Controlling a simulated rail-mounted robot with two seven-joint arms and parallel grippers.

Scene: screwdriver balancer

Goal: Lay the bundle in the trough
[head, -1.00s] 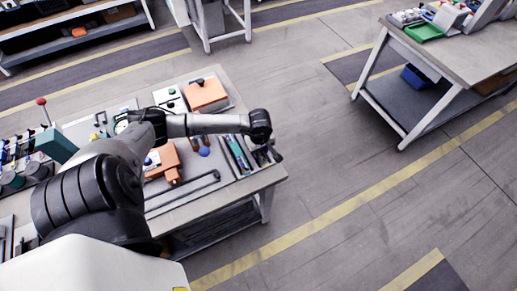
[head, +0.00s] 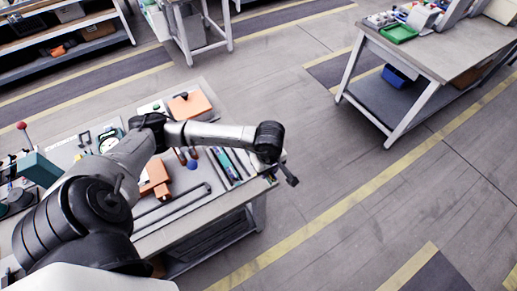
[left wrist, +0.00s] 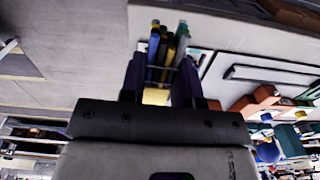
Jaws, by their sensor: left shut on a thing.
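My left gripper (left wrist: 160,82) shows in the left wrist view, with its two dark fingers closed on a bundle of thin rods (left wrist: 168,45) in blue, green, yellow and brown. The rods stick out beyond the fingertips. In the head view the left gripper (head: 291,180) hangs from the wrist at the right edge of the workbench, small and dark; the bundle cannot be made out there. Long narrow trays with coloured strips (head: 224,166) lie on the bench beside the left forearm. I cannot tell which of them is the trough. My right gripper is not in view.
The workbench (head: 182,233) also carries orange blocks (head: 155,178), a dark bar handle (head: 174,203), a blue ball (head: 192,165) and an orange box (head: 190,104). Another bench (head: 437,53) stands at the right. The floor between them is clear.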

